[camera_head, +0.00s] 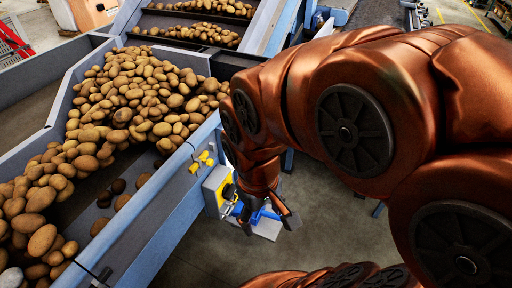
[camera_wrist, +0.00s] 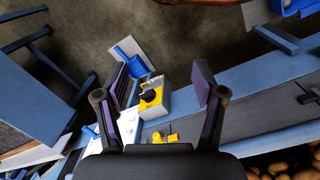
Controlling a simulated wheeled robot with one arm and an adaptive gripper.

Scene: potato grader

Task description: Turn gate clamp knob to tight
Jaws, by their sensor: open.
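My gripper (camera_head: 268,217) is open beside the hopper's blue side rail, fingers pointing down. In the wrist view its two dark fingers (camera_wrist: 158,82) stand wide apart with nothing held. Between them, beyond the tips, is a grey box with a yellow face (camera_wrist: 157,105) bearing a black knob (camera_wrist: 150,94). Small yellow fittings (camera_wrist: 165,137) sit on the rail just below it. In the head view the box (camera_head: 212,186) is left of my gripper and partly hidden by it; yellow fittings (camera_head: 200,160) are above it. I cannot tell which of these is the gate clamp knob, or its setting.
The hopper (camera_head: 165,215) holds many potatoes (camera_head: 140,100) at left. A conveyor (camera_head: 190,32) climbs behind it. A blue part (camera_wrist: 132,55) lies close to the left finger. Grey floor (camera_head: 320,225) is open to the right of the rail.

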